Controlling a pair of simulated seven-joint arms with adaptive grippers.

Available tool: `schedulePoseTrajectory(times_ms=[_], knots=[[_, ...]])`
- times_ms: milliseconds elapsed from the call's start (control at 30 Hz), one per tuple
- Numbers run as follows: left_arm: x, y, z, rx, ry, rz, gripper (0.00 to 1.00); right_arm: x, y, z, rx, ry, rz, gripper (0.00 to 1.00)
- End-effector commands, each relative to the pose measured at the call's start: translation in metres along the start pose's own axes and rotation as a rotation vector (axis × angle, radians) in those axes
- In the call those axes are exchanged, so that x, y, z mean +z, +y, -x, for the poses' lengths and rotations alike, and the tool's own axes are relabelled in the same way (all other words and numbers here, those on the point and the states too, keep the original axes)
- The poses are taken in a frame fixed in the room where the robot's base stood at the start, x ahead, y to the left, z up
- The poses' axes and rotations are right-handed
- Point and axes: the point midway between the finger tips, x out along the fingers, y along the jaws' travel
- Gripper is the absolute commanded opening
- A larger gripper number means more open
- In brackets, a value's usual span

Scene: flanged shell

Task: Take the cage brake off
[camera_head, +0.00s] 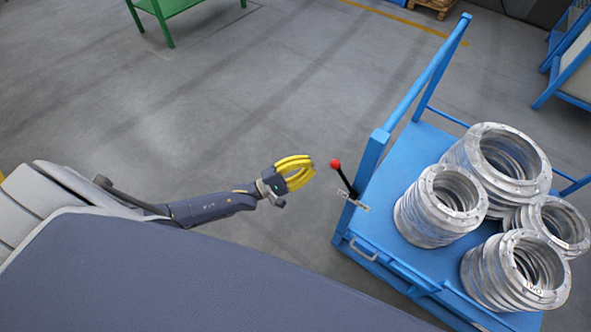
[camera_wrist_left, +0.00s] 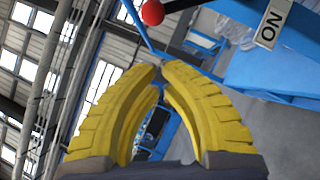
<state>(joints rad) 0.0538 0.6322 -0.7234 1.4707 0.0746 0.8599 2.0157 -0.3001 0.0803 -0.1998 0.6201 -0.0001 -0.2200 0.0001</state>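The blue cage cart (camera_head: 400,190) stands at the right in the head view. Its brake lever (camera_head: 346,182) is a black rod with a red ball knob (camera_head: 336,164), at the cart's left side. A small label plate sits at its base; in the left wrist view the plate (camera_wrist_left: 271,24) reads "ON". My left gripper (camera_head: 309,167) has yellow fingers and is just left of the knob, apart from it. In the left wrist view its fingertips (camera_wrist_left: 160,68) are nearly together with nothing between them, and the red knob (camera_wrist_left: 152,12) is beyond them. My right gripper is not in view.
Several stacks of silver flanged rings (camera_head: 441,205) stand on the cart. A blue handle frame (camera_head: 415,90) rises at its back left. A green table (camera_head: 165,12) is far at top left. The grey floor between is clear.

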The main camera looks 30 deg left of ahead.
Motion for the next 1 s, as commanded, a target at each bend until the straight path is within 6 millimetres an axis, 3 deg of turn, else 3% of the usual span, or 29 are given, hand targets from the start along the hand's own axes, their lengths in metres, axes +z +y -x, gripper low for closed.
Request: schedulePoseTrajectory(times_ms=[67, 400, 1000], knots=[[0.000, 0.000, -0.013, 0.002, -0.001, -0.001, 0.00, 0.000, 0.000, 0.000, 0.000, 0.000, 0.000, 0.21], [0.025, 0.000, -0.034, 0.000, 0.000, 0.001, 0.00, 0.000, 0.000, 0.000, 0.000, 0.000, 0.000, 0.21], [0.028, 0.001, -0.037, -0.003, 0.002, -0.005, 0.00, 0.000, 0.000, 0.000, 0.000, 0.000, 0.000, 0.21]])
